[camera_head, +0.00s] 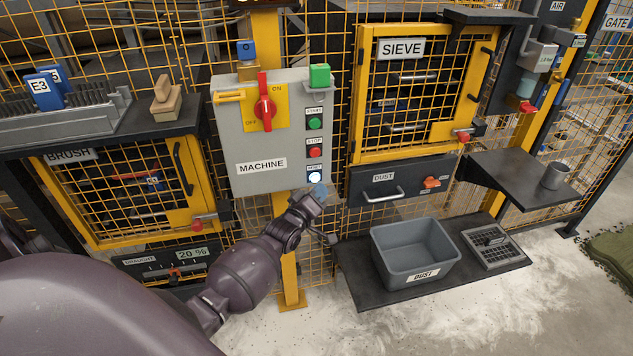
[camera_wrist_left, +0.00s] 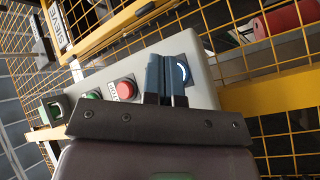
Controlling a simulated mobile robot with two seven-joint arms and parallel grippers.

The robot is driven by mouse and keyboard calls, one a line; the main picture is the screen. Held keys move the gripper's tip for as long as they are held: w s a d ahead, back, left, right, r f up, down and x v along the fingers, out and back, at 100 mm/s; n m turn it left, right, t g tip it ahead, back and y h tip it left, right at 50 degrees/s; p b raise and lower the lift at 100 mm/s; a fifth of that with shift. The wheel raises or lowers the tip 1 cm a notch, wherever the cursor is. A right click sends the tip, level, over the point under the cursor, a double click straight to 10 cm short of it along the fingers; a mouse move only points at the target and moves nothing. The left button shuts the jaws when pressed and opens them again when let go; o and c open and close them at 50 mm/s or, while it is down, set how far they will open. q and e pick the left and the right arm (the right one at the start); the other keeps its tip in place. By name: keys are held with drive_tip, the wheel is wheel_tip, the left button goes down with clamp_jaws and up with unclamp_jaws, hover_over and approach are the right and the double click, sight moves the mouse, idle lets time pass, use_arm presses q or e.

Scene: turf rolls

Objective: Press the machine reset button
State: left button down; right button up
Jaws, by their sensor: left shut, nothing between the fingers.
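The grey machine box (camera_head: 226,132) hangs on a yellow post. My left gripper (camera_head: 318,192) is shut and empty, just below and in front of the button. In the left wrist view, the shut fingers (camera_wrist_left: 166,78) point at the box, and the lit reset button (camera_wrist_left: 181,72) shows partly behind them. Whether the fingertips touch the button cannot be told. My right gripper is not in view.
Above the reset button sit the red stop button (camera_head: 315,152) and the green start button (camera_head: 315,123). A red rotary switch (camera_head: 265,108) is on the box's left. A grey dust bin (camera_head: 413,254) stands on a dark shelf at right. Yellow mesh surrounds the box.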

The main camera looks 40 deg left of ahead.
use_arm(q)
drive_tip(key=shift+w+a, duration=0.3)
drive_tip(key=shift+a, duration=0.05)
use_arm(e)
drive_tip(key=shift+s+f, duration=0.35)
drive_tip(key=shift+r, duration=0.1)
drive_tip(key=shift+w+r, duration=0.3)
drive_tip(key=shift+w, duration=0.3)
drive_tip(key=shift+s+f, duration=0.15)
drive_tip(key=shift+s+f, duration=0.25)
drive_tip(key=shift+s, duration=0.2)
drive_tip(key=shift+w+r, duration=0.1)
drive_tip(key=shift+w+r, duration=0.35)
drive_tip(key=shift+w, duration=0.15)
use_arm(q)
drive_tip(key=shift+w+a, duration=0.1)
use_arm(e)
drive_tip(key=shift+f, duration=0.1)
